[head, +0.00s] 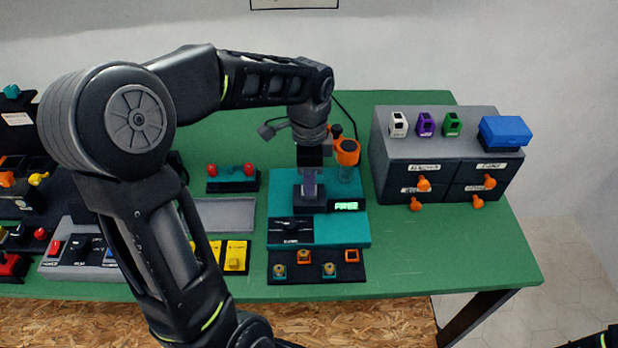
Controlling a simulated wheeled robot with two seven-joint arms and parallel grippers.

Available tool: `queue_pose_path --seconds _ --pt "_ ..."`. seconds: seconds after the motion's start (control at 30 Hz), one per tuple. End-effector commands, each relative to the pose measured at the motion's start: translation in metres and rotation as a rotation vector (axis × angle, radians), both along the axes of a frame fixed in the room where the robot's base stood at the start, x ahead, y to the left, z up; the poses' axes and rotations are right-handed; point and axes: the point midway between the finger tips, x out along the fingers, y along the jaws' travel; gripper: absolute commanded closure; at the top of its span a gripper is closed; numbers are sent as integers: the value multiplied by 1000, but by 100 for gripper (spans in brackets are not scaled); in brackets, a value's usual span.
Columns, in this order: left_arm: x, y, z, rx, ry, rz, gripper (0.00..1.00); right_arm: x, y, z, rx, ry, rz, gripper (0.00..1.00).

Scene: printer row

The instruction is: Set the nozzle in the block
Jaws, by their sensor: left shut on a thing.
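The teal station (357,223) stands in the middle of the green table, with a dark block (299,202) on top and a green display reading "FREE". My left gripper (310,185) points down over the block and is shut, its fingertips at the block. The nozzle in its jaws is too small and hidden to make out; I cannot tell whether it is seated or just above. In front, a black tray (317,277) holds several small brass nozzles (303,257) and an orange-rimmed spot at its right end. My right gripper is not in view.
An orange-topped holder (347,152) stands close behind the block. A dark drawer cabinet (440,163) with orange knobs stands right, carrying small coloured blocks and a blue box (505,132). A grey tray (225,214) lies left. The table's right front is clear.

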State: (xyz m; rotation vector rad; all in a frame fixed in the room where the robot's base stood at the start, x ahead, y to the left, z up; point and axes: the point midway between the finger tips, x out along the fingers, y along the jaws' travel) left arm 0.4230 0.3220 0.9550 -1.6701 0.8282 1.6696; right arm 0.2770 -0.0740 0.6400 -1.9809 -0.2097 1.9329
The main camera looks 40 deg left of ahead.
Motion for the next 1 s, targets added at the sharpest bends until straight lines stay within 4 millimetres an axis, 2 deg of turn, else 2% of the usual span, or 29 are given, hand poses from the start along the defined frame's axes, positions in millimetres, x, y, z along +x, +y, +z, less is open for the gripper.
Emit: queue_pose_path --seconds 0.07,0.1,0.4,0.73,0.87,1.0 --pt "0 0 -2 0 0 0 100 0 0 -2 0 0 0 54" --pt "0 0 -2 0 0 0 83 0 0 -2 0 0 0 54" --pt "0 0 -2 0 0 0 59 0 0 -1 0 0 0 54" --pt "0 0 -1 0 0 0 59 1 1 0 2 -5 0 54" --pt "1 0 11 1 -3 0 59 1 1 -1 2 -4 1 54" --pt "1 0 33 1 -4 -1 59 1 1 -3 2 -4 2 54"
